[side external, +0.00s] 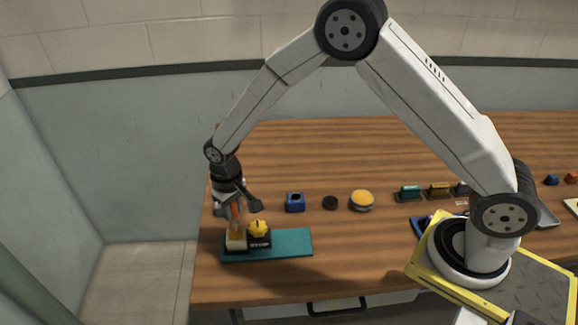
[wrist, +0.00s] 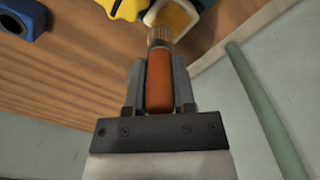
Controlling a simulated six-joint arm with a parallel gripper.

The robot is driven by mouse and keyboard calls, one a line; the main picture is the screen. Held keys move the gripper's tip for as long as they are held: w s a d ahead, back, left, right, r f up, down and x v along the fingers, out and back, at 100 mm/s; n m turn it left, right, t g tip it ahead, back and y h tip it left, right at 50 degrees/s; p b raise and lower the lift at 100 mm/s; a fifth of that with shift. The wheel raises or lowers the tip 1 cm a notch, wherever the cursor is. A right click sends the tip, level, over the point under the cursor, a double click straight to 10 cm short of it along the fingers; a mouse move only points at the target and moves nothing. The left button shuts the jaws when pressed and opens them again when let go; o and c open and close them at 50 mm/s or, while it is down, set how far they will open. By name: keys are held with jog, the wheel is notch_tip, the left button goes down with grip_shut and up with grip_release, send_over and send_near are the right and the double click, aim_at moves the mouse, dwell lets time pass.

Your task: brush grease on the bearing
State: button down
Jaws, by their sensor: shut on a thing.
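My gripper (side external: 236,212) is shut on an orange-handled brush (wrist: 160,82), pointing down over the left end of the teal mat (side external: 290,242). The brush's ribbed metal collar shows in the wrist view, with its tip at a cream block (wrist: 183,14) with an amber face. This cream block (side external: 236,245) also stands on the mat in the side view. I cannot tell whether the bristles touch it. Beside it is a yellow piece (side external: 257,228) on a black labelled base (side external: 259,242). I cannot tell which of these parts is the bearing.
A blue block with a hole (side external: 295,202), a black disc (side external: 330,203) and a round tin with an amber top (side external: 362,200) stand behind the mat. Several small blocks (side external: 410,193) line up farther right. The mat's right half is clear.

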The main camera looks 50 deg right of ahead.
jog(key=shift+w+d, duration=0.35)
jog(key=shift+d, duration=0.05)
jog(key=shift+s+a+r, duration=0.1)
jog(key=shift+r, duration=4.05)
